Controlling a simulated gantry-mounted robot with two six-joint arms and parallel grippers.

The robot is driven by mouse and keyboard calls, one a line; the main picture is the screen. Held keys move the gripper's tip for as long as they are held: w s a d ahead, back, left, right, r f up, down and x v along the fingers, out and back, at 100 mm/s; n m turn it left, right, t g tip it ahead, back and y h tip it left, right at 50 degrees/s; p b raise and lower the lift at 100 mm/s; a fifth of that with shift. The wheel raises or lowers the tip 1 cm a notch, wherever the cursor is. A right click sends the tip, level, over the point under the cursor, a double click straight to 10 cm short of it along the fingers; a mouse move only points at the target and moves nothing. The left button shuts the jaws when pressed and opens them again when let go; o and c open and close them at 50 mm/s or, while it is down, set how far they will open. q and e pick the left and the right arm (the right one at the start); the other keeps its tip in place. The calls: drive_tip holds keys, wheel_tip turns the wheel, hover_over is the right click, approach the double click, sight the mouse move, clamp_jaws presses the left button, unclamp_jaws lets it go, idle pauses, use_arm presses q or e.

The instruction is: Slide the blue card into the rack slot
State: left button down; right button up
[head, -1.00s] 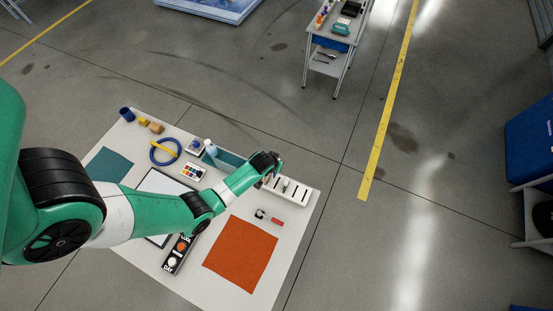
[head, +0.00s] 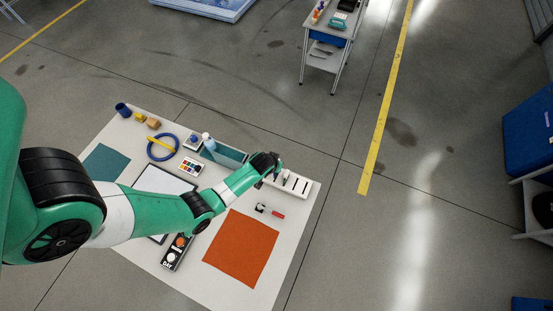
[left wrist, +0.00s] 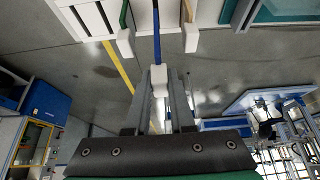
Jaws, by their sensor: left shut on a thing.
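The white rack (head: 298,186) with dark slots stands at the right part of the table. My left gripper (head: 270,170) is over its left end, and the card is hidden by it in the head view. In the left wrist view my left gripper (left wrist: 160,97) is shut on the white end piece of the blue card (left wrist: 156,35), seen edge-on. A green card (left wrist: 123,14) and a yellowish card (left wrist: 188,10), with white end pieces, are on either side of it. The rack (left wrist: 88,18) shows at upper left. Whether the blue card is inside a slot cannot be told. My right gripper is not in view.
The table (head: 190,278) also holds an orange mat (head: 240,248), a red-handled tool (head: 270,211), a teal bin (head: 228,155), a bottle (head: 208,143), a blue ring (head: 152,153) and a button box (head: 176,252). A grey cart (head: 325,55) stands apart on the floor.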

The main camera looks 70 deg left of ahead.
use_arm(q)
drive_tip(key=shift+f+b, duration=0.85)
drive_tip(key=shift+f, duration=0.5)
drive_tip(key=shift+f+b, duration=1.85)
drive_tip(key=shift+f, duration=0.2)
drive_tip(key=c, duration=0.7)
unclamp_jaws()
drive_tip(key=p+v, duration=1)
drive_tip(key=v, duration=0.1)
drive_tip(key=shift+r, duration=0.4)
